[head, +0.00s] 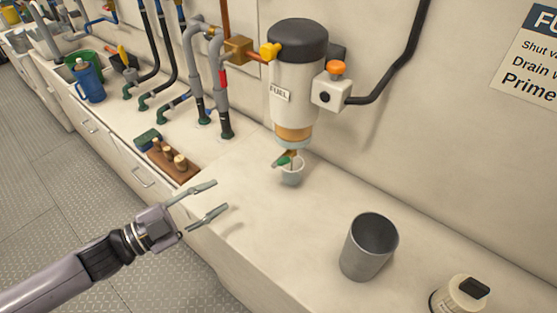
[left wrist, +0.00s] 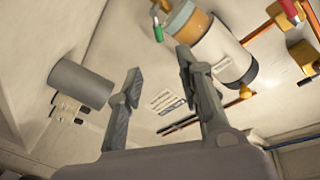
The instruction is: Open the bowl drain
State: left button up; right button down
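The fuel filter (head: 297,72) is a white canister with a dark cap and a "FUEL" label, mounted on the wall. Its amber bowl (head: 294,132) is at the bottom, with a small green drain handle (head: 284,161) under it. In the left wrist view the bowl (left wrist: 190,28) and green handle (left wrist: 158,33) show near the top, beyond the fingertips. My left gripper (head: 221,195) is open and empty, left of and in front of the drain, apart from it. My right gripper is not in view.
A grey cup (head: 366,250) stands on the counter (head: 262,215) to the right, with a white, black-topped container (head: 459,296) beyond it. A brown block with wooden plugs (head: 172,162) and several pipes (head: 222,95) are at the left. The counter before the drain is clear.

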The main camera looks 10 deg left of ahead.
aim_at(280, 163)
pick_arm(q)
jog(key=p+x, duration=0.2)
jog(key=x, duration=0.6)
jog(key=p+x, duration=0.2)
jog(key=x, duration=0.7)
jog(key=shift+d+f, duration=0.1)
jog(key=shift+f, duration=0.15)
grip_shut()
